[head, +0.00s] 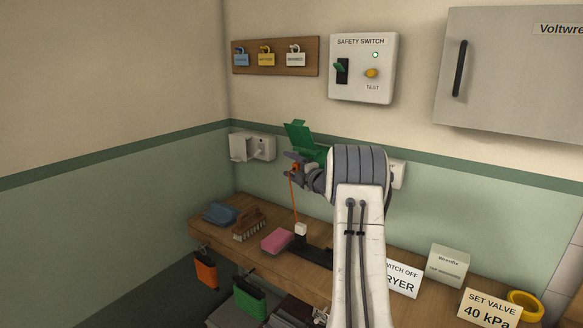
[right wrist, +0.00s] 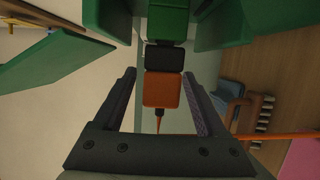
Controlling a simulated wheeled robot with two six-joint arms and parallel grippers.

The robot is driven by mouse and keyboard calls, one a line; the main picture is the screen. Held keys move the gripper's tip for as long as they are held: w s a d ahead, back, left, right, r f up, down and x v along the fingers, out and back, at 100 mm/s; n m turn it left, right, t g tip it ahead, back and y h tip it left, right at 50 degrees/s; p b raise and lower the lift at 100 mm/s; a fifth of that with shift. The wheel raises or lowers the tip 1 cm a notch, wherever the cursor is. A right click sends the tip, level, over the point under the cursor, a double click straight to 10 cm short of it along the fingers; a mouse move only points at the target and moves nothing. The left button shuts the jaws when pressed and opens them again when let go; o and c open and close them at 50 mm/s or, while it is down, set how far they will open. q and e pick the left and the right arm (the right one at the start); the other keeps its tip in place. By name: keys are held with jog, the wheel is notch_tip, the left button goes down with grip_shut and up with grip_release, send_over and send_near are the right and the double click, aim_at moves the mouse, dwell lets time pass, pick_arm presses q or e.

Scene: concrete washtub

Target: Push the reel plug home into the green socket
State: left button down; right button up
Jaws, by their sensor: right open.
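The reel plug (right wrist: 162,90) has an orange body with a black front part and a thin orange cord. In the head view its orange body (head: 295,167) shows small at the wall. The green socket (right wrist: 167,20) is straight ahead of the black part, its green lid (head: 298,136) standing open. Plug and socket are in line; how deep the plug sits I cannot tell. My right gripper (right wrist: 161,79) is open, one finger on each side of the orange body, with gaps visible. It also shows in the head view (head: 298,171). My left gripper is out of view.
A grey wall socket (head: 262,148) with an open cover is left of the green one. The orange cord (head: 293,200) hangs toward the bench.

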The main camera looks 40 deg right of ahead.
jog(key=s, duration=1.2)
jog(key=shift+a, duration=0.4)
